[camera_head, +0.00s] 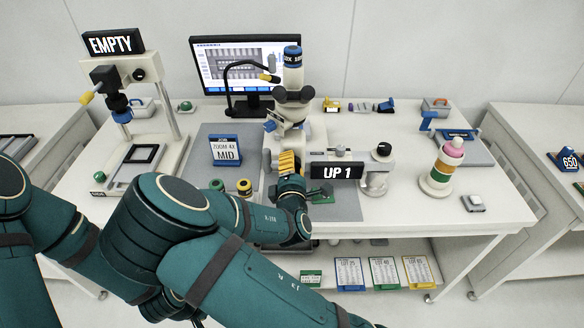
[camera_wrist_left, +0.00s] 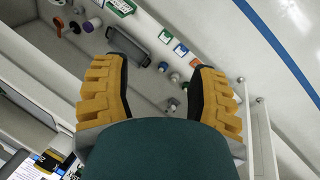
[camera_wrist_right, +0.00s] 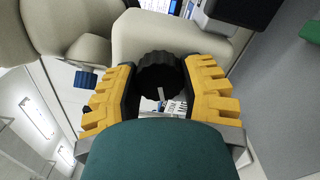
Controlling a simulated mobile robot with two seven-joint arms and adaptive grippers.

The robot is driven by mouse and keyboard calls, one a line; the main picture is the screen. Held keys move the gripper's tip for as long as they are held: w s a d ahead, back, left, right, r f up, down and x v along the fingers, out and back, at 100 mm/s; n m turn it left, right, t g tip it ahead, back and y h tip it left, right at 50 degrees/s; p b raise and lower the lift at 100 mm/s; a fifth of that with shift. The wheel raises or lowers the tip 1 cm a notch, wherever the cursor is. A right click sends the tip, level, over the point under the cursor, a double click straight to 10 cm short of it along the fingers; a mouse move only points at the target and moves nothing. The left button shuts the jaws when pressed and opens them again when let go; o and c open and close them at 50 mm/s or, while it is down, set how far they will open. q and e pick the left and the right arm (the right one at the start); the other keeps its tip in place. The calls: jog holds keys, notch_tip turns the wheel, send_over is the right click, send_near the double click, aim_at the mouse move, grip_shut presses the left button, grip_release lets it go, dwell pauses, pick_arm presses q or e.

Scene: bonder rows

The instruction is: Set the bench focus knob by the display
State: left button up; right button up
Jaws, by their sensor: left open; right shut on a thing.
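The black ribbed focus knob (camera_wrist_right: 158,76) has a white mark and sits on the side of the cream microscope body (camera_wrist_right: 175,38). My right gripper (camera_wrist_right: 163,80) has its yellow fingers on both sides of the knob and is shut on it. In the head view my right gripper (camera_head: 289,164) is at the base of the microscope (camera_head: 291,90); the knob is hidden there. A black display sign reads "UP 1" (camera_head: 337,171). A monitor (camera_head: 238,65) behind shows a grey picture. My left gripper (camera_wrist_left: 158,72) is open and empty, with a lower shelf in its view.
A blue-framed sign (camera_head: 225,150) reads "ZOOM 4X MID". A press-like stand (camera_head: 175,90) with an "EMPTY" sign (camera_head: 114,41) stands left. A stack of coloured rings (camera_head: 441,168) stands right. Coloured cards (camera_head: 384,271) are on the lower shelf.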

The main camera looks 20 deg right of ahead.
jog(key=m+b, duration=0.2)
jog(key=m, duration=0.4)
jog(key=shift+r+m, duration=0.15)
jog(key=shift+m, duration=0.15)
pick_arm(q)
jog(key=shift+g, duration=0.3)
jog(key=f+b, duration=0.1)
jog(key=s+f+b, duration=0.1)
jog(key=f, duration=0.1)
jog(key=f+b, duration=0.1)
jog(key=f, duration=0.1)
jog(key=shift+s+d+f, duration=0.2)
jog(key=shift+s+f, duration=0.05)
jog(key=shift+s, duration=0.15)
pick_arm(e)
jog(key=m, duration=0.6)
jog(key=shift+d+r, duration=0.1)
jog(key=shift+r, duration=0.05)
jog(key=shift+m, duration=0.3)
jog(key=o, duration=1.2)
pick_arm(q)
jog(key=shift+f, duration=0.1)
pick_arm(e)
jog(key=v, duration=0.7)
jog(key=shift+s, duration=0.25)
